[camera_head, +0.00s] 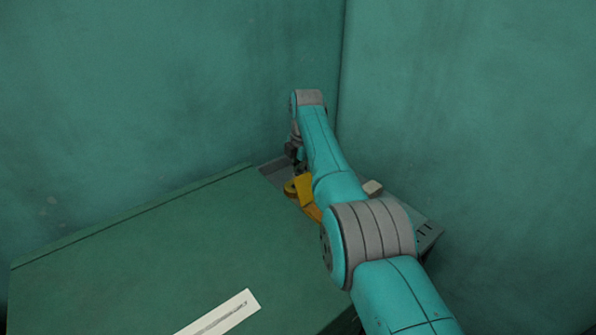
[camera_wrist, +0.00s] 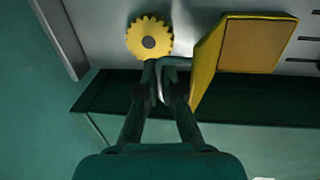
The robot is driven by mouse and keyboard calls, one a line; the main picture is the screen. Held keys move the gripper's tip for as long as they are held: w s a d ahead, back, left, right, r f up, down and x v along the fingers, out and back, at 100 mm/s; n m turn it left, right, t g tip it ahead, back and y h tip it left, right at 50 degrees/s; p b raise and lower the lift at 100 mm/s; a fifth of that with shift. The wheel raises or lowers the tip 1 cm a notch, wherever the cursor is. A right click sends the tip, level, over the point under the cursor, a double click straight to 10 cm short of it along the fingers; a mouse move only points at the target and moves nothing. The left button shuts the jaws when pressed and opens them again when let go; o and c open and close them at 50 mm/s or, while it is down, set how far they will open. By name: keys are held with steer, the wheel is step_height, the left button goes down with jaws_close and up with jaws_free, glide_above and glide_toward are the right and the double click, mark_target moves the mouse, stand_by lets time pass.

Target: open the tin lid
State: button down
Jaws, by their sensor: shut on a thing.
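The yellow tin (camera_wrist: 205,62) with a brown flat face (camera_wrist: 252,46) is at the upper right in the wrist view. It also shows in the head view (camera_head: 305,187), partly hidden behind my arm. Whether the brown face is the lid or the inside, and how far the lid stands open, I cannot tell. In the head view my gripper (camera_head: 299,165) is small and dark at the tin's far side.
A yellow toothed gear (camera_wrist: 149,37) lies on the grey surface (camera_wrist: 105,15), just left of and beyond my fingertips. A green panel (camera_head: 170,255) is broad and clear on the left, with a white label (camera_head: 225,313). Teal walls (camera_head: 180,90) meet close behind my arm.

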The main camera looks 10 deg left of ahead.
steer(key=shift+w+a, duration=0.1)
steer(key=shift+a, duration=0.05)
stand_by(0.7)
steer(key=c, duration=1.6)
jaws_free()
steer(key=shift+f, duration=0.1)
step_height(320, 180, up, 12)
steer(key=s+d, duration=0.1)
steer(key=shift+d, duration=0.2)
